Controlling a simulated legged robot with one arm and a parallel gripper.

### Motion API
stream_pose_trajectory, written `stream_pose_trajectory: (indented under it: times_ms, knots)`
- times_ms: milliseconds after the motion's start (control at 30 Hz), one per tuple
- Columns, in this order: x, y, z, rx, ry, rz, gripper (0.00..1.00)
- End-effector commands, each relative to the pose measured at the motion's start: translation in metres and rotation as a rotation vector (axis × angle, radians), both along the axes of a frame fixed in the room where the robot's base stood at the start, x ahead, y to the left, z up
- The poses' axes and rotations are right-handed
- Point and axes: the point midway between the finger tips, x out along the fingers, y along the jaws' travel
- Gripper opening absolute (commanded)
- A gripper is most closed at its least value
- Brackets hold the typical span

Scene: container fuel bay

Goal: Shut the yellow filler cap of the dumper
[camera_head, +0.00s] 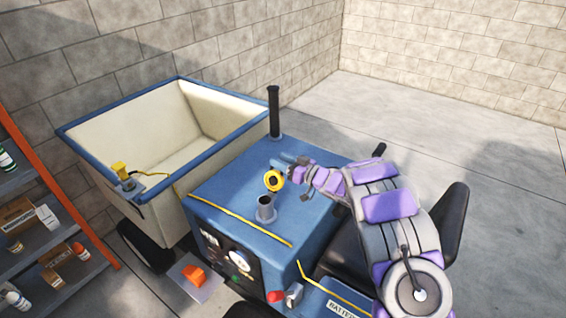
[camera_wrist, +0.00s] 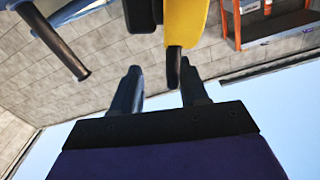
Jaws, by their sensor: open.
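The dumper has a blue body (camera_head: 235,170). Its open grey filler neck (camera_head: 265,209) stands up from the top. The round yellow filler cap (camera_head: 273,181) is raised on edge just behind the neck, so the neck's mouth is uncovered. In the wrist view the yellow cap (camera_wrist: 185,22) is at the top, with a black part (camera_wrist: 174,65) hanging near the right fingertip; whether they touch I cannot tell. My gripper (camera_head: 284,161) is behind the cap in the head view. Its two fingers (camera_wrist: 161,82) are apart with nothing clamped between them.
A black exhaust pipe (camera_head: 274,110) rises behind my gripper. A cream skip (camera_head: 150,130) with a blue rim is at the left, with another yellow fitting (camera_head: 120,169) on its near corner. Shelves (camera_head: 40,240) stand at far left. Open floor lies at the right.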

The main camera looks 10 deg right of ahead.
Motion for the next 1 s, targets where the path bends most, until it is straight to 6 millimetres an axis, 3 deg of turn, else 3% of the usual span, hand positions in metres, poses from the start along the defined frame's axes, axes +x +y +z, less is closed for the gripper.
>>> stream_pose_trajectory:
  times_ms: [167, 400, 567, 1000]
  knots:
    - [0.0, 0.005, 0.0, -0.003, 0.0, 0.003, 0.36]
    - [-0.001, -0.01, 0.0, 0.011, 0.0, 0.003, 0.14]
    - [-0.001, -0.011, 0.0, 0.01, 0.001, 0.0, 0.0]
    - [0.002, -0.004, 0.0, 0.006, 0.0, -0.001, 0.0]
